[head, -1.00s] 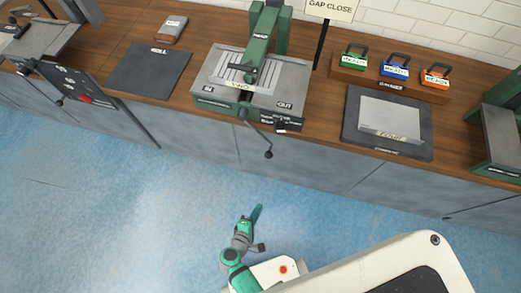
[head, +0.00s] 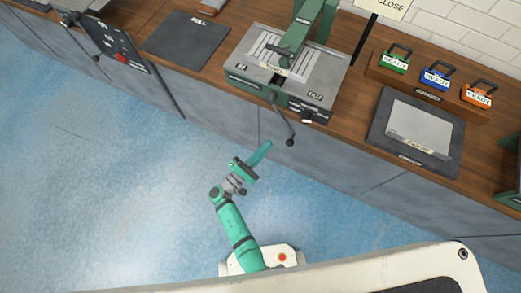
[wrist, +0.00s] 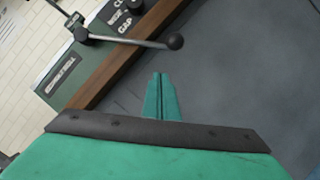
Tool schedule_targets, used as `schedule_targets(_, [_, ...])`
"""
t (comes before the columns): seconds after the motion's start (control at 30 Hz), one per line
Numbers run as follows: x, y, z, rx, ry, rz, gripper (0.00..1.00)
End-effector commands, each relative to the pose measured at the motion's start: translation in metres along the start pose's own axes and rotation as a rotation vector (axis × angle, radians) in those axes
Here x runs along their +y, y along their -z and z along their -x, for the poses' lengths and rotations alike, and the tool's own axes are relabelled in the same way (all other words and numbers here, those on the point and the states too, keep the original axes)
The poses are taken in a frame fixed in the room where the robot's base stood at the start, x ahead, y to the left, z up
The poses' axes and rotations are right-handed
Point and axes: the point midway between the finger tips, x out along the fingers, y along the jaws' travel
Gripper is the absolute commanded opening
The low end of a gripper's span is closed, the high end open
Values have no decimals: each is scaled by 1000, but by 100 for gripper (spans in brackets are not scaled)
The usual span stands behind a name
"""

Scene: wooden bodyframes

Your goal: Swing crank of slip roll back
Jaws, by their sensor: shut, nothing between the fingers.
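The green-and-grey bench machine (head: 262,88) stands at the middle of the workbench. Its crank (head: 281,115) is a thin dark arm hanging over the bench's front edge, ending in a black ball knob (head: 290,142). In the wrist view the crank arm (wrist: 130,41) runs right from its hub to the ball knob (wrist: 174,41), beside a plate with "GAP" lettering. My gripper (head: 267,146) is in front of the bench, left of the knob and apart from it. In the wrist view my gripper's green fingers (wrist: 160,78) are together and empty, below the knob.
A dark panel (head: 185,40) lies left of the machine. On its right are a dark mat (head: 383,140) with a grey sheet and a wooden rack (head: 412,83) of green, blue and orange tagged locks. The blue floor (head: 120,190) before the bench is clear.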

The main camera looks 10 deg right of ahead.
Motion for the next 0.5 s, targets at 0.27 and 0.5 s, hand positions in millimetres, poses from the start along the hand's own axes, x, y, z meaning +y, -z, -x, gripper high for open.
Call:
schedule_targets(0.27, [-1, -3, -51, -2, 2, 0, 0])
schedule_targets(0.5, [-1, -24, -70, -2, 2, 0, 0])
